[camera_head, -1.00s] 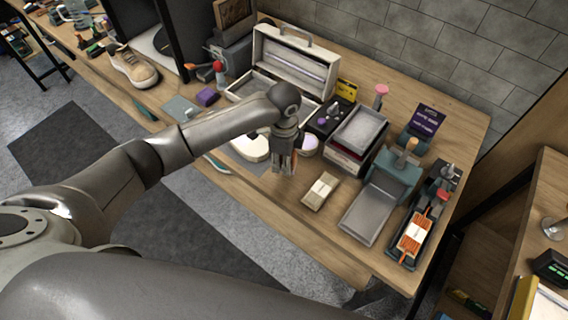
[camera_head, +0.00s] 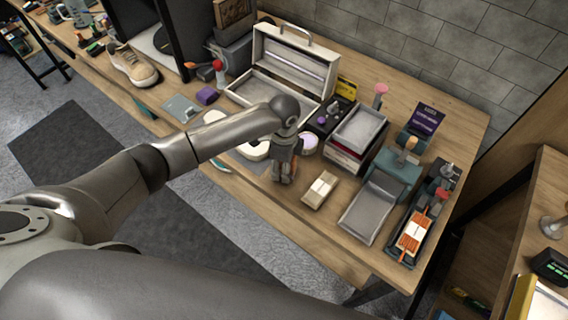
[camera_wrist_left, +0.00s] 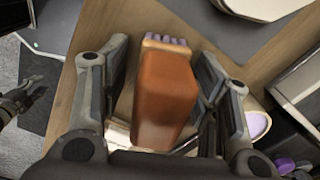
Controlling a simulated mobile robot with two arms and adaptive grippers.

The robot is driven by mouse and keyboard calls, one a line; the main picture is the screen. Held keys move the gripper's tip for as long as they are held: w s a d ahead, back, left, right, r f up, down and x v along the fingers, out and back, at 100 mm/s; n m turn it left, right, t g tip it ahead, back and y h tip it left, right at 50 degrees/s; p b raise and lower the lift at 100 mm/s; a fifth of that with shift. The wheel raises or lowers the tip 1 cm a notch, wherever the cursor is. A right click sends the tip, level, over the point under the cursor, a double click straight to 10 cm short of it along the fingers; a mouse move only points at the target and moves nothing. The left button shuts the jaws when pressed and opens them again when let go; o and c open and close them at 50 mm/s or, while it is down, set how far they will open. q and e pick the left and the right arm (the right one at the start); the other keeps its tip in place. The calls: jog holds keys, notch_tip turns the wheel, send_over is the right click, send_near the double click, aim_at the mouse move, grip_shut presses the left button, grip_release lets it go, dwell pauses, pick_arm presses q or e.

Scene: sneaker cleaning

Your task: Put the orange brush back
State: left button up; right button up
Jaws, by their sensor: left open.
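The orange brush (camera_wrist_left: 165,95) is a brown-orange block with pale purple-grey bristles at its far end, seen in the left wrist view. My left gripper (camera_wrist_left: 152,90) is open, with its fingers on either side of the brush and narrow gaps visible. In the head view my left gripper (camera_head: 284,172) points down over the table's front part, and its fingers hide the brush. A dark jointed shape (camera_wrist_left: 22,98) at the left edge of the wrist view looks like my right gripper; its jaws cannot be made out.
A cream block (camera_head: 320,189) lies just right of my left gripper. Beyond it are a grey tray (camera_head: 362,218) and a black tray (camera_head: 400,254) with orange-striped items. An open white case (camera_head: 298,62) stands behind. A round purple-topped tin (camera_wrist_left: 257,124) is close by.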

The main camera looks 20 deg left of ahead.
pick_arm(q)
jog(key=shift+r, duration=0.35)
notch_tip(320, 180, up, 12)
jog(key=shift+f+b, duration=0.2)
jog(key=shift+b, duration=0.6)
